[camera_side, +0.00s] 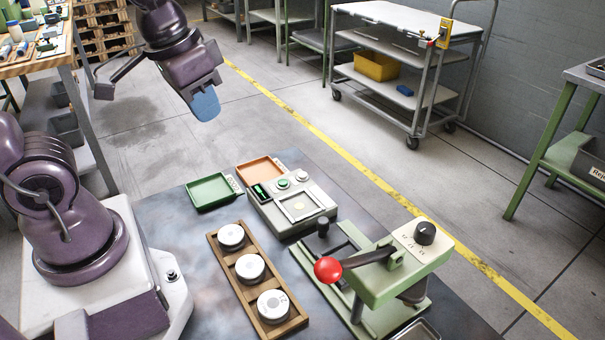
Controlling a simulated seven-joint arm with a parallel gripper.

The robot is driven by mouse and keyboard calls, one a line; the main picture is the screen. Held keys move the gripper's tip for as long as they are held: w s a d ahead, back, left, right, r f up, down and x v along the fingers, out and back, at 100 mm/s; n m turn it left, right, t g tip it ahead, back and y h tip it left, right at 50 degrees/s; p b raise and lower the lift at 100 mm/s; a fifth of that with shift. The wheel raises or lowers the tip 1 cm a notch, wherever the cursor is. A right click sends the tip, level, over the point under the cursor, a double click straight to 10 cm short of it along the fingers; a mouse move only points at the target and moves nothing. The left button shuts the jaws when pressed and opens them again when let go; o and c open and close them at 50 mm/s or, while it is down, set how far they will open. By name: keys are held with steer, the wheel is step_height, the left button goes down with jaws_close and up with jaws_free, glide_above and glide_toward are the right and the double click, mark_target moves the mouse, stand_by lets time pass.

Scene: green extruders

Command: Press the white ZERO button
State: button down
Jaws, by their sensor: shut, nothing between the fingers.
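A grey-green box device (275,223) sits on the dark table. On its top are a small dark display (260,191) with green digits, a green button (283,183) and a whitish button (302,175) to its right. A square frame (299,207) lies in front of the buttons. Any lettering on the buttons is too small to read. My gripper (205,104), with blue fingertips, is shut and empty. It hangs well above and to the left of the device, touching nothing.
A green tray (211,191) and an orange tray (260,169) lie near the device. A wooden rack (222,262) holds three white round pieces. A green press with a red-knobbed lever (328,270) stands front right. The air between my gripper and the device looks clear.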

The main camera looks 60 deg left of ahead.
steer(key=w+a+f+m+y, duration=0.1)
steer(key=w+a+f, duration=0.5)
steer(key=w+f, duration=0.3)
steer(key=m+t, duration=0.6)
steer(key=m, duration=0.2)
glide_above(303, 176)
step_height(303, 176, down, 7)
steer(key=shift+a, duration=0.1)
steer(key=shift+f, duration=0.1)
steer(key=shift+f, duration=4.35)
steer(key=shift+f, duration=0.4)
